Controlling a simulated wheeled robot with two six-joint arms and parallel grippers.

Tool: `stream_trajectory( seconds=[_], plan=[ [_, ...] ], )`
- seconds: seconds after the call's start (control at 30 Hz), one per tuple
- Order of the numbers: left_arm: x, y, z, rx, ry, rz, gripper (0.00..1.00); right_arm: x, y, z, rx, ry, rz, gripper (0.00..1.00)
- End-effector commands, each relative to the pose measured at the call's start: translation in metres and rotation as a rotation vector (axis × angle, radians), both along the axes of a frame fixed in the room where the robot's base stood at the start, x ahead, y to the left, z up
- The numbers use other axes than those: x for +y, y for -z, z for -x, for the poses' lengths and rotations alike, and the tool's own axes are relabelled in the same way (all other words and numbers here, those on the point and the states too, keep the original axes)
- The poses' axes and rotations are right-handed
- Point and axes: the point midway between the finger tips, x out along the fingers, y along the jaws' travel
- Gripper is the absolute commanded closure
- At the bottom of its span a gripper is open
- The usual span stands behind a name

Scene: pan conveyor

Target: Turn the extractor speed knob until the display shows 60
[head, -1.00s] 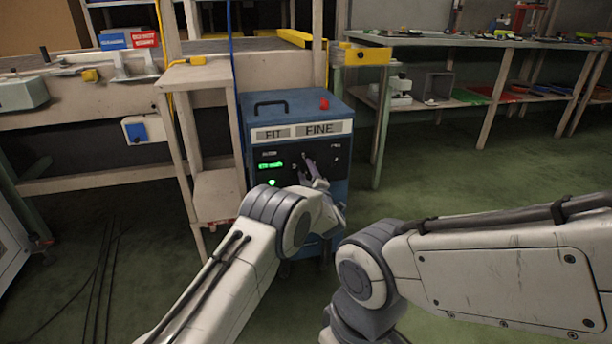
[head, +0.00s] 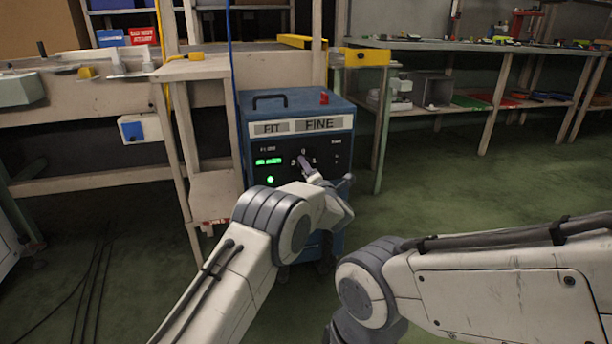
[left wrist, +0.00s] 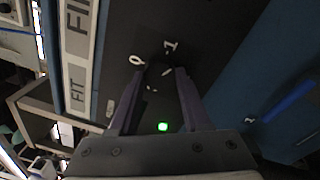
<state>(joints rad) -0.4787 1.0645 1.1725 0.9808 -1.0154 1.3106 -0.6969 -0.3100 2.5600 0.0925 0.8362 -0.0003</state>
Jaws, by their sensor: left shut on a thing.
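The extractor (head: 296,104) is a blue box with a black front panel below a pale strip reading FIT and FINE. Its green lit display (head: 268,161) is too small to read. The dark speed knob (left wrist: 158,72) sits among white scale marks in the left wrist view. My left gripper (head: 304,163) is at the panel, and its two purple fingers (left wrist: 155,85) stand on both sides of the knob, shut on it. A green lamp (head: 270,179) glows below the display and also shows in the left wrist view (left wrist: 162,127). My right gripper is out of view.
A red button (head: 324,98) and a black handle (head: 269,101) are on the extractor's top. A wooden stand (head: 194,70) is close on its left. A bench (head: 470,42) with tools stands at the right. Green floor lies open in front of it.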

Motion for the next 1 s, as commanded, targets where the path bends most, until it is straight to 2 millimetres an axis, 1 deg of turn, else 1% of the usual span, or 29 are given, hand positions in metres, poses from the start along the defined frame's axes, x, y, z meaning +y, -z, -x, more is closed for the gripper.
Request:
stream_trajectory(
  seconds=[0.03,0.3,0.5,0.7,1.0],
  plan=[
    [-0.001,0.006,0.001,-0.010,0.000,0.043,1.00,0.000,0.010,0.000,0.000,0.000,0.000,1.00],
    [-0.002,0.006,0.001,-0.073,0.001,0.281,1.00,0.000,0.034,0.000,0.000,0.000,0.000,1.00],
    [-0.002,0.006,0.000,-0.111,0.000,0.428,1.00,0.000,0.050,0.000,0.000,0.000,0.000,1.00],
    [-0.002,0.004,0.000,-0.139,-0.001,0.528,1.00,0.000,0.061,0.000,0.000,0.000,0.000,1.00],
    [-0.002,0.003,0.000,-0.156,-0.001,0.599,1.00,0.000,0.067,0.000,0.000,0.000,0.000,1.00]
  ],
)
